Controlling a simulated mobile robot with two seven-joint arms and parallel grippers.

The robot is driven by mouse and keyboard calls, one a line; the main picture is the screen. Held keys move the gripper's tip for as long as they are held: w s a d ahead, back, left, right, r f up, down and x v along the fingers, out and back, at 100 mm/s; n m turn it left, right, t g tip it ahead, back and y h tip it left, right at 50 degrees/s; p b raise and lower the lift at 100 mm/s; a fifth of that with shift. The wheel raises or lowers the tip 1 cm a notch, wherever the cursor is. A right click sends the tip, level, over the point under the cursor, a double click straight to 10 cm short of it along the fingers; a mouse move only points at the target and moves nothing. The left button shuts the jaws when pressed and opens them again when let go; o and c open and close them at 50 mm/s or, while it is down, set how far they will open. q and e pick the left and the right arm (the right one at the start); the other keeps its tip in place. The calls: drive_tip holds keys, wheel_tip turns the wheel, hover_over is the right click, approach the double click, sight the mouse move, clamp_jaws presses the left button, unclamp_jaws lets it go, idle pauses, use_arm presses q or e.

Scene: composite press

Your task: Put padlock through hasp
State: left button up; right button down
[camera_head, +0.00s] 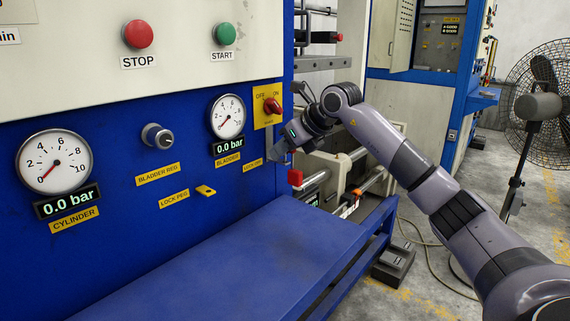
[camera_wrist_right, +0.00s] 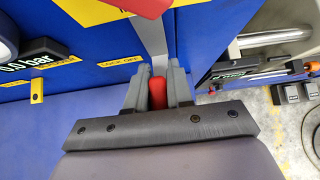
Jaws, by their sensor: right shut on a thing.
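The red padlock (camera_wrist_right: 157,92) is pinched between the grey fingers of my right gripper (camera_wrist_right: 156,82) in the right wrist view. Its shackle cannot be made out. Above the fingertips, a grey metal strip (camera_wrist_right: 152,38), which looks like part of the hasp, runs up toward the red switch handle (camera_wrist_right: 140,5). Whether the shackle passes through the hasp cannot be told. In the head view my right gripper (camera_head: 279,156) is close to the blue panel, just below the yellow OFF/ON switch plate (camera_head: 262,103). My left gripper is not in view.
The yellow lock peg (camera_head: 206,190) on the panel is bare. A blue bench (camera_head: 230,265) stands below the panel. A fan (camera_head: 540,105) stands on the open floor at right.

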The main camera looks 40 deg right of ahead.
drive_tip(key=shift+f, duration=0.25)
drive_tip(key=shift+f+b, duration=0.35)
drive_tip(key=shift+f, duration=0.05)
drive_tip(key=c, duration=1)
unclamp_jaws()
drive_tip(key=shift+s+a, duration=0.1)
drive_tip(key=shift+o, duration=0.4)
drive_tip(key=shift+f, duration=0.15)
drive_tip(key=shift+s+r, duration=0.15)
drive_tip(key=shift+r, duration=0.25)
drive_tip(key=v, duration=0.6)
drive_tip(key=shift+s+b, duration=0.15)
drive_tip(key=shift+b, duration=0.3)
drive_tip(key=shift+r, duration=0.1)
